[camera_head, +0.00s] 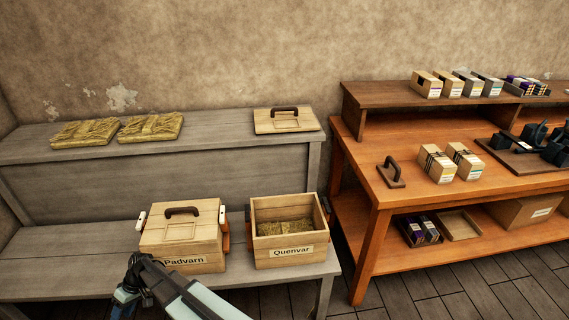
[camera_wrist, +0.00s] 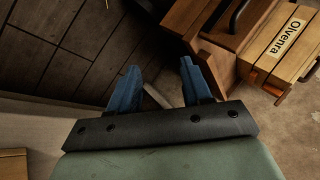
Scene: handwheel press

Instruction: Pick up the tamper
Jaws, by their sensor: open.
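What looks like the tamper (camera_head: 391,174), a small flat brown board with an upright dark handle, sits on the orange wooden table, near its left edge. My gripper (camera_head: 126,293) is at the bottom of the head view, in front of the grey bench and far to the left of the tamper. In the wrist view my gripper (camera_wrist: 158,80) has its two blue fingers apart, with nothing between them. The tamper is not recognisable in the wrist view.
A lidded box labelled Padvarn (camera_head: 181,240) and an open box labelled Quenvar (camera_head: 287,232) stand on the lower grey bench. A loose lid (camera_head: 286,120) lies above. Small cartons (camera_head: 437,165) stand right of the tamper. An Olvenra box (camera_wrist: 279,47) shows in the wrist view.

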